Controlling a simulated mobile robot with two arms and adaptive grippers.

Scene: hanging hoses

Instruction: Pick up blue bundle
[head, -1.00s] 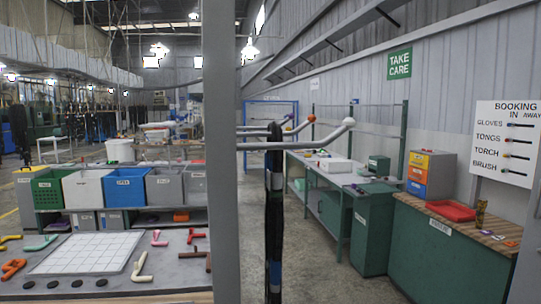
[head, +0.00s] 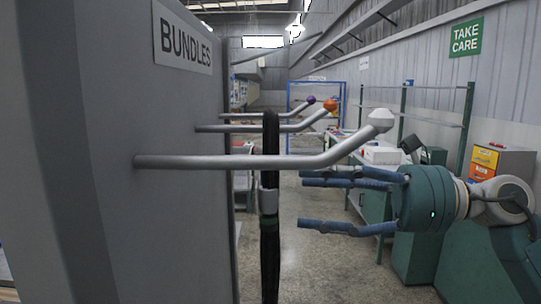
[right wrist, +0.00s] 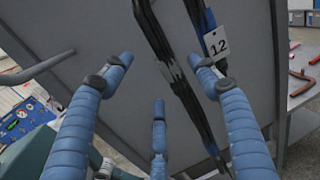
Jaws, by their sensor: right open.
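A black hose bundle (head: 270,240) with a pale grey band hangs by the hooks in the head view. Its lower end is out of frame. In the right wrist view, a black bundle with a grey band (right wrist: 170,68) hangs nearest. Beside it, a strand with a blue band (right wrist: 212,38) and a tag reading 12 (right wrist: 219,43) shows partly behind a fingertip; I take this as the blue bundle. In the head view its blue band cannot be made out. My right gripper (head: 302,202) is open and empty, fingers pointing left at the bundles, apart from them. My left gripper is not in view.
A grey panel with a BUNDLES sign (head: 183,36) fills the left. Three bent hooks stick out from it, tipped white (head: 381,120), orange (head: 330,105) and purple (head: 311,100). A green bench stands behind my right arm. Open floor lies between.

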